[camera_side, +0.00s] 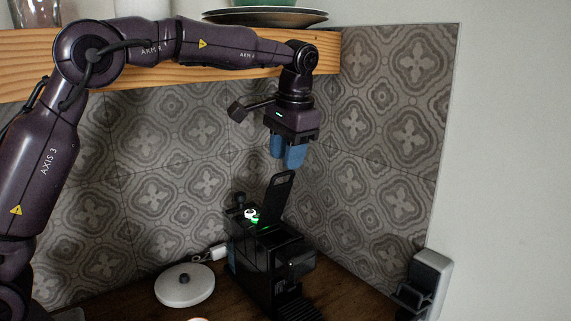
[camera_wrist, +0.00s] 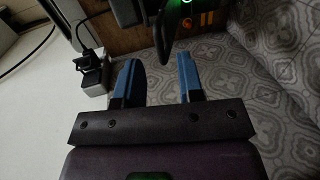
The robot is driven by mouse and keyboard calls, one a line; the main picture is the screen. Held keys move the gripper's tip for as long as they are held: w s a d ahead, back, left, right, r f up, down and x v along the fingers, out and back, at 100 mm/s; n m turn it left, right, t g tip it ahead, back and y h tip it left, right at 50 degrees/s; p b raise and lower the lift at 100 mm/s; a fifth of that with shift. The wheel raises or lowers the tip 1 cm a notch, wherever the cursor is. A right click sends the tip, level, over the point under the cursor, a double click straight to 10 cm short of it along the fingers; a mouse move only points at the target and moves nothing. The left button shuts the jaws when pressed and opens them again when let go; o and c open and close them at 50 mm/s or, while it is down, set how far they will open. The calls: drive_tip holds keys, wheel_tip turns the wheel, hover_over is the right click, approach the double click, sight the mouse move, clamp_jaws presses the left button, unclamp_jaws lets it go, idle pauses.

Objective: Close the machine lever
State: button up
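The black machine (camera_side: 270,255) stands on the wooden counter in the side view, with a green glow on its top. Its lever (camera_side: 277,197) is raised, pointing up and leaning slightly right. My gripper (camera_side: 288,155), with blue fingers pointing down, is above the lever and apart from it. In the wrist view the two fingers of my gripper (camera_wrist: 158,68) are spread with nothing between them. A dark piece that looks like the lever (camera_wrist: 161,35) shows just beyond the gap, near a green light on the machine (camera_wrist: 187,22).
A round white lidded item (camera_side: 185,285) lies left of the machine. A white and dark device (camera_side: 426,282) stands at the right. A patterned tile wall (camera_side: 385,120) is close behind, and a wooden shelf (camera_side: 150,75) with plates runs above.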

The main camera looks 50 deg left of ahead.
drive_tip(key=shift+a+f, duration=0.25)
drive_tip(key=shift+f, duration=1.05)
clamp_jaws()
drive_tip(key=shift+d, duration=0.1)
drive_tip(key=shift+d+f+y, duration=1.8)
drive_tip(key=shift+f+y, duration=0.15)
drive_tip(key=shift+f, duration=0.75)
drive_tip(key=shift+d+f+y, duration=1.85)
drive_tip(key=shift+f+y, duration=0.15)
drive_tip(key=shift+f, duration=0.65)
drive_tip(key=shift+d+f+y, duration=1.8)
drive_tip(key=shift+f+y, duration=0.15)
drive_tip(key=shift+f, duration=0.75)
